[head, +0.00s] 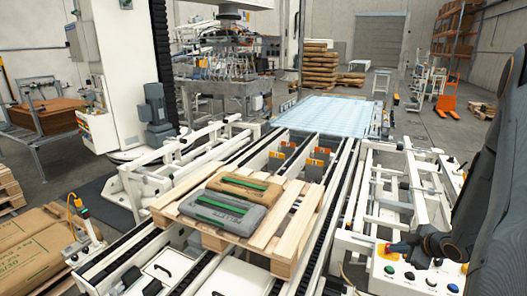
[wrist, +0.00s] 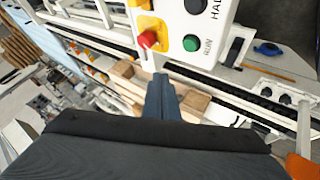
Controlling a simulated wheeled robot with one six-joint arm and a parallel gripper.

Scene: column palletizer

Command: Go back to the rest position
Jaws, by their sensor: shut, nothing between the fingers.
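My gripper (head: 392,248) is at the control box (head: 372,272) at the lower right of the head view, with its tip close to the red button on its yellow base. Whether it touches the button cannot be told there. In the wrist view my gripper (wrist: 161,82) is shut and empty, its dark fingers together. The red button (wrist: 148,39) on yellow is just beyond and left of the fingertips, apart from them in the picture. A green RUN button (wrist: 190,43) and a dark button marked HAL (wrist: 195,5) sit on the white panel.
A wooden pallet (head: 283,228) on the conveyor carries two bags, one brown (head: 252,178) and one grey (head: 213,221). White conveyor rails (head: 345,195) run alongside the box. A light blue sheet (head: 325,112) lies farther back. Open floor (head: 440,130) shows behind.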

